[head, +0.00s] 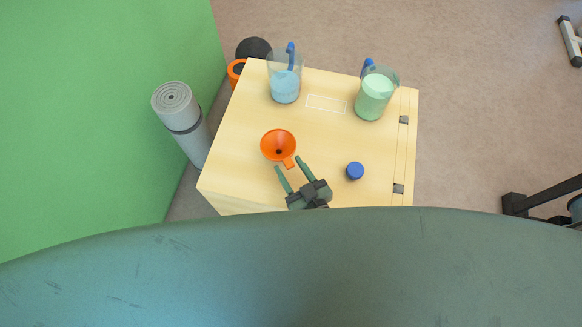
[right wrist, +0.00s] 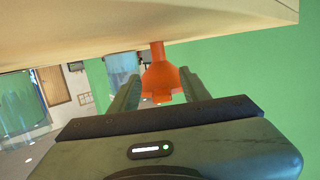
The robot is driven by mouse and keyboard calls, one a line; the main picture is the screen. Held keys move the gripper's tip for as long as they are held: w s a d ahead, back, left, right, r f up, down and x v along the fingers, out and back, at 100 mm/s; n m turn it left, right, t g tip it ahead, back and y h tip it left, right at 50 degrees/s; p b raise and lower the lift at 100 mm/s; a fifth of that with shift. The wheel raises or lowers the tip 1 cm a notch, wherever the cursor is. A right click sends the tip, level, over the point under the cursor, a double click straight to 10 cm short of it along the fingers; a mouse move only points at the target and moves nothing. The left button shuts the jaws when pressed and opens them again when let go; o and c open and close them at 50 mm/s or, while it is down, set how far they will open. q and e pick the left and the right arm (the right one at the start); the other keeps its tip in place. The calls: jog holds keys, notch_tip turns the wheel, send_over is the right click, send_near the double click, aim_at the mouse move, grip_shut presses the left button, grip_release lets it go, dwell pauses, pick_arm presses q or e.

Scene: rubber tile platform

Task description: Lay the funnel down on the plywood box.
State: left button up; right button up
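The orange funnel (head: 269,141) is over the front left part of the plywood box (head: 232,150), wide mouth up, its small tab pointing toward my right gripper. The right wrist view shows the funnel (right wrist: 160,78) with its spout toward the box surface (right wrist: 215,25); whether the spout touches the wood I cannot tell. My right gripper (head: 288,163) is open, its two fingers on either side of the tab with gaps visible. In the right wrist view the fingers (right wrist: 160,88) also stand apart around the funnel. My left gripper is not in view.
A pitcher with blue liquid (head: 285,88) and one with green liquid (head: 374,98) stand at the back of the box. A white outlined rectangle (head: 326,104) lies between them. A blue cap (head: 355,171) is right of my gripper. A grey roll (head: 180,115) stands left of the box.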

jog(key=v, duration=0.8)
dwell(0.7)
